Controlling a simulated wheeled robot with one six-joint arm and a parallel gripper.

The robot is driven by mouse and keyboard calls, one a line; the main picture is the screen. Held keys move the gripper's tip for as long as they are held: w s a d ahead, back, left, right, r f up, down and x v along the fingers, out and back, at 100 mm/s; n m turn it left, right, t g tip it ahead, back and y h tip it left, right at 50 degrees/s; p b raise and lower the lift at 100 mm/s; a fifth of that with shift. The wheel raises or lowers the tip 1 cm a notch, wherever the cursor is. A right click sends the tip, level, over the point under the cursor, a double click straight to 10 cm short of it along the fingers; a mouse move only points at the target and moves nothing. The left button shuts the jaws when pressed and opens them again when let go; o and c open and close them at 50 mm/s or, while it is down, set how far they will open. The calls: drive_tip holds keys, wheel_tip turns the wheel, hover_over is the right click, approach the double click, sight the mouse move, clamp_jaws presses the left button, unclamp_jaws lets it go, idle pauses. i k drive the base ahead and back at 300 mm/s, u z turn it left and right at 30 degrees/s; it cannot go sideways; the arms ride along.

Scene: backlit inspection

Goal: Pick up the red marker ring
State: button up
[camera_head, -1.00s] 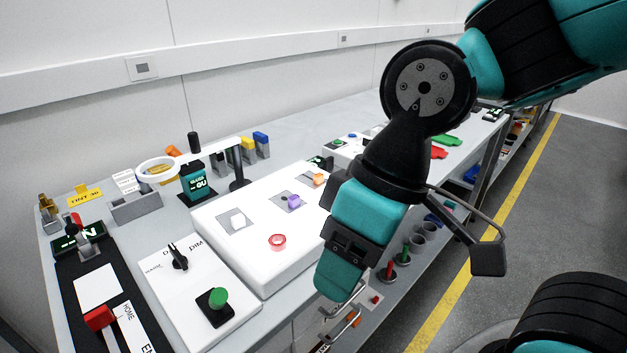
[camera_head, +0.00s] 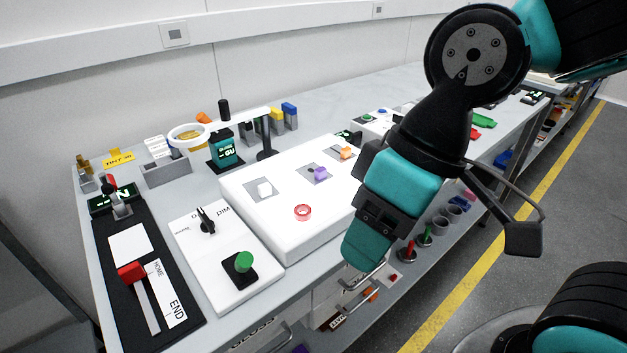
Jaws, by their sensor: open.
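The red marker ring (camera_head: 303,212) is small, round and glowing red. It lies flat on the front part of the white light panel (camera_head: 280,240), fully in view. My gripper (camera_head: 367,246) is open and points downward, to the right of the ring in the picture, near the panel's right front edge. It is apart from the ring. I see it from the side, and the gap between its fingers is hidden.
A ring-shaped magnifier (camera_head: 188,136) stands at the back left. A green knob (camera_head: 243,261) rises left of the panel.

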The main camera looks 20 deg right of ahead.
sight(303, 206)
drive_tip(key=u, duration=2.35)
drive_tip(key=k, duration=0.95)
drive_tip(key=z, duration=1.1)
drive_tip(key=i, duration=0.5)
